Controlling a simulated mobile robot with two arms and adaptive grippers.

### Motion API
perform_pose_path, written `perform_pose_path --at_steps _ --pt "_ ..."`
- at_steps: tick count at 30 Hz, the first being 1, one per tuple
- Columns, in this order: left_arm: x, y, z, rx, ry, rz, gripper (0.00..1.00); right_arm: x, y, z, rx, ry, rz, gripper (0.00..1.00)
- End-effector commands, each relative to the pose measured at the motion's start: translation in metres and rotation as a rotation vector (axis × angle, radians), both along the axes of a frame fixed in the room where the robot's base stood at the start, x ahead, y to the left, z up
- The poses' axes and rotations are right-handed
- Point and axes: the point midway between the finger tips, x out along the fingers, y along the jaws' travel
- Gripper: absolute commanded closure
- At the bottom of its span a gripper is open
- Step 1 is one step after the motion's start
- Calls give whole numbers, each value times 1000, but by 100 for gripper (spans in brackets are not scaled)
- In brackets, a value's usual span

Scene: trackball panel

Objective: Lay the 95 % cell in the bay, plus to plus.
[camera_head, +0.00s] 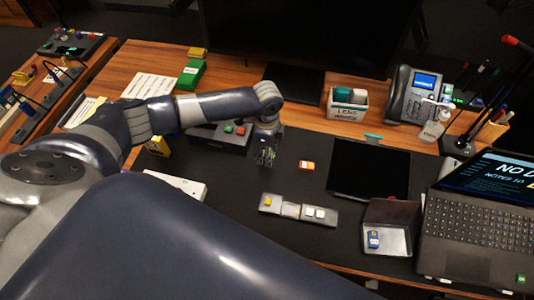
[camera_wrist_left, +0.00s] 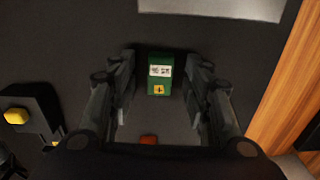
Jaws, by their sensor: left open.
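A green cell (camera_wrist_left: 160,74) lies on the dark mat in the left wrist view. It has a white label with small dark marks, too small to read for certain, and a yellow patch with a plus on the end toward my wrist. My left gripper (camera_head: 265,158) is open over the mat, right of the dark button panel. In the wrist view its fingers (camera_wrist_left: 160,92) stand on either side of the cell, with gaps. A pale grey strip (camera_head: 280,209) has a yellow block at its left end and white squares at its right. I cannot tell for certain where the bay is.
An orange-and-white cell (camera_head: 306,166) lies right of my gripper. A blue cell (camera_head: 373,240) lies in an open metal tin (camera_head: 398,240). The button panel (camera_head: 203,133) stands left of my gripper. A laptop (camera_head: 480,215) is at right. Mat between gripper and strip is clear.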

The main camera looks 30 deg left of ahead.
Motion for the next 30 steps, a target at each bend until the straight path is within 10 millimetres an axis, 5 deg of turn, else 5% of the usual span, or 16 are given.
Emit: perform_pose_path --at_steps 2,8,20,30 --pt "0 0 0 0 0 0 55 -1 1 0 1 2 0 0" --pt "0 0 0 0 0 0 100 -3 3 0 4 6 0 0" --pt "1 0 8 -1 -2 -1 100 -5 4 -1 3 8 0 0" --pt "1 0 71 -1 -3 0 100 -5 3 -8 3 8 0 0"
